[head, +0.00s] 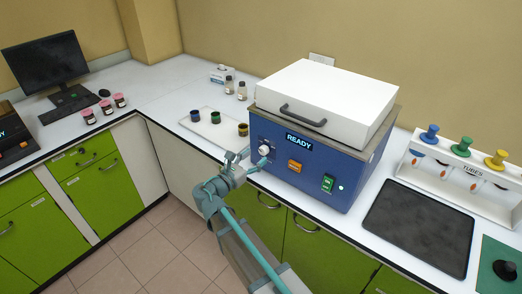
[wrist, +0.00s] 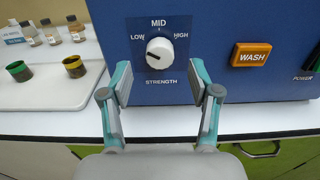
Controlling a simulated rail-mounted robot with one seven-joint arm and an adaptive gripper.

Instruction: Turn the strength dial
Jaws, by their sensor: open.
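The strength dial (wrist: 160,53) is a white round knob on the blue machine's front panel, labelled LOW, MID, HIGH and STRENGTH. Its dark pointer mark points left and slightly up, toward LOW. The dial also shows in the head view (head: 264,150), at the left of the machine (head: 320,185). My gripper (wrist: 160,85) is open, with its two fingers on either side below the dial in the wrist view. Nothing is between the fingers, and they appear not to touch the dial. In the head view my gripper (head: 247,160) is close to the panel at the dial.
A white tray (head: 204,131) with small coloured cups lies to the left. A dark mat (head: 418,225) and tube rack (head: 455,165) are on the right.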

